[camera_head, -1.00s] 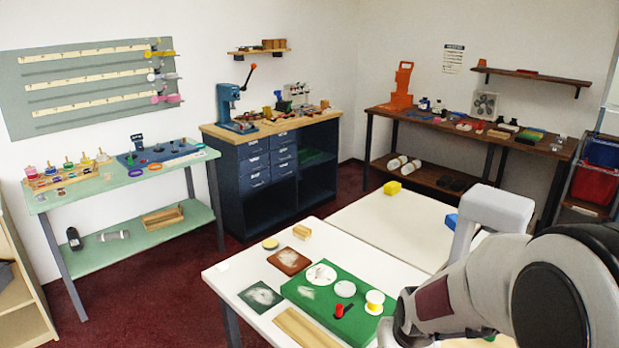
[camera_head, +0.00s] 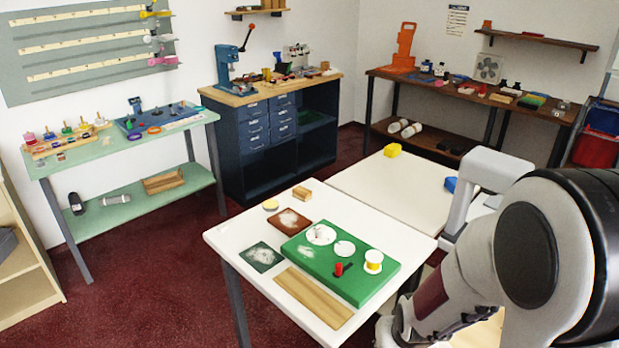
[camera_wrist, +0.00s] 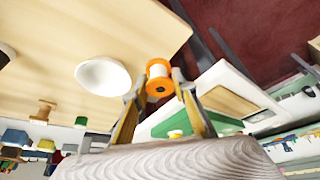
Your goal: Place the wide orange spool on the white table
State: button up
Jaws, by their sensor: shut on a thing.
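The wide orange spool (camera_wrist: 158,72) shows in the wrist view, with orange flanges and a white winding. My gripper (camera_wrist: 160,88) is shut on it, one finger on each side. The spool is held above the surfaces seen beyond it. The white table (camera_head: 243,228) stands at the lower middle of the head view, and part of it shows beyond my right finger in the wrist view (camera_wrist: 222,76). I cannot make out the held spool in the head view, where my arm fills the lower right.
A green board (camera_head: 322,275) on the white table carries white discs, a red piece and a yellow-and-white spool (camera_head: 373,261). Brown and dark green mats and a wooden strip (camera_head: 313,298) lie around it. The left corner is bare. A white bowl (camera_wrist: 103,77) sits on a wooden surface.

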jog(key=shift+d, duration=0.15)
dwell(0.5)
jog(key=d, duration=0.2)
jog(key=d+m, duration=0.1)
jog(key=d, duration=0.2)
jog(key=d+m, duration=0.1)
jog(key=d, duration=0.2)
jog(key=shift+w+d+r+h, duration=0.1)
jog(key=shift+w+r+h, duration=0.15)
jog(key=shift+h, duration=0.15)
jog(key=s+d+r+m+g+h, duration=0.1)
jog(key=s+d+m, duration=0.2)
jog(key=d+m, duration=0.2)
jog(key=s+d+r+m+g+h, duration=0.1)
jog(key=d+m, duration=0.4)
jog(key=d, duration=0.7)
jog(key=s+d+r+m+g+h, duration=0.1)
jog(key=s+d+r+m+g, duration=0.1)
jog(key=s+d+m, duration=0.3)
jog(key=shift+s+d+r+m+h, duration=0.4)
jog(key=shift+d+r+m, duration=0.1)
jog(key=shift+d, duration=1.75)
jog(key=shift+f, duration=0.1)
jog(key=shift+f, duration=3.05)
